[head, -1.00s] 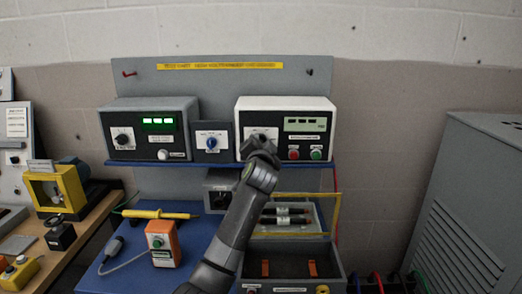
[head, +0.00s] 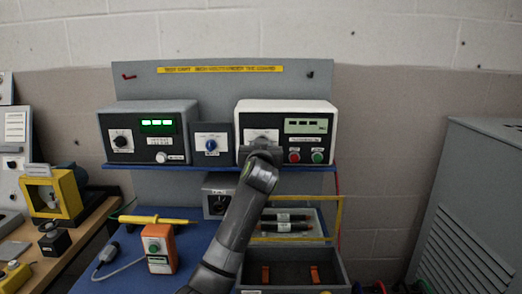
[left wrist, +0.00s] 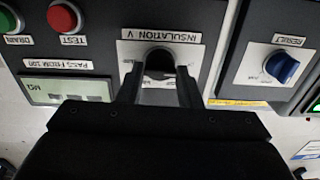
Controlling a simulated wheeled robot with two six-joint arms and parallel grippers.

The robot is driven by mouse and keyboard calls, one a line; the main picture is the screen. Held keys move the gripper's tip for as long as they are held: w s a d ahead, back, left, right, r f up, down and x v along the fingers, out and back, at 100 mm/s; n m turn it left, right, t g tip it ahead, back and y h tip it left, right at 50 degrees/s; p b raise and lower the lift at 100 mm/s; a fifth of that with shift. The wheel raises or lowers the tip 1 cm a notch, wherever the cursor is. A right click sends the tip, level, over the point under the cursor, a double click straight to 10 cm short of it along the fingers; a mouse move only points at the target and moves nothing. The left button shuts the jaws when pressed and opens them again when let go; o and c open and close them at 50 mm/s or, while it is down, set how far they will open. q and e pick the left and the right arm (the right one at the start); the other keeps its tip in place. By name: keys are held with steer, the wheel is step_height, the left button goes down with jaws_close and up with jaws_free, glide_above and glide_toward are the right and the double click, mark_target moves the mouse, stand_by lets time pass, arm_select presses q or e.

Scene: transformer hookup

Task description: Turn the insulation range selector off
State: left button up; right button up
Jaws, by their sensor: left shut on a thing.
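The insulation tester (head: 325,115) is a white-framed box with a dark front on the blue shelf. Its insulation range selector is a black knob under the "INSULATION V" label (left wrist: 162,37). My left gripper (head: 262,152) is at that knob in the head view and hides most of it. In the left wrist view the two fingers of my left gripper (left wrist: 158,82) stand on either side of the selector knob (left wrist: 160,59) and are shut on it. The knob's pointer direction is hard to read. My right gripper is not in view.
The red test button (head: 294,157), green drain button (head: 317,157) and lit display (head: 306,126) are beside the selector. The blue result knob (head: 211,145) is on a separate box to the left. A grey box with green digits (head: 157,126) stands farther left.

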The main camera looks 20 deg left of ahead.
arm_select(q)
steer(key=shift+f+n, duration=0.2)
steer(key=shift+n, duration=0.1)
steer(key=o, duration=1)
steer(key=shift+r, duration=0.15)
steer(key=shift+c, duration=0.2)
steer(key=shift+s, duration=0.1)
steer(key=b+v, duration=0.3)
steer(key=v, duration=1.4)
steer(key=shift+s, duration=0.15)
